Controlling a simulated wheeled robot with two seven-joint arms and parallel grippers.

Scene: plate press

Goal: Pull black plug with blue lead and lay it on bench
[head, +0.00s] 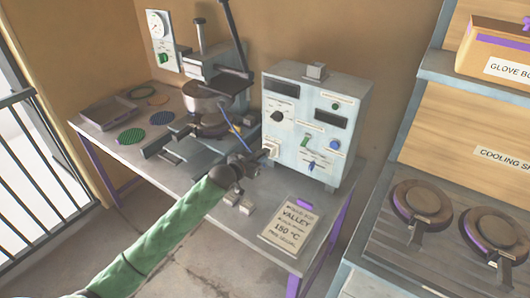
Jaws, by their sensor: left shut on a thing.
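My left gripper (260,157), at the end of the green-sleeved arm, reaches over the bench (205,182) to the lower left of the control box's front. It is shut on the black plug, which is small here and mostly hidden by the jaws. A blue lead (233,127) runs from the press area down toward the gripper. A pale socket (272,147) on the box sits right at the fingertips. I cannot tell whether the plug is still seated in it. My right gripper is not in view.
The grey control box (311,155) has knobs and displays. A card (290,225) lies at the bench's front right. Bare bench shows left of my forearm.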

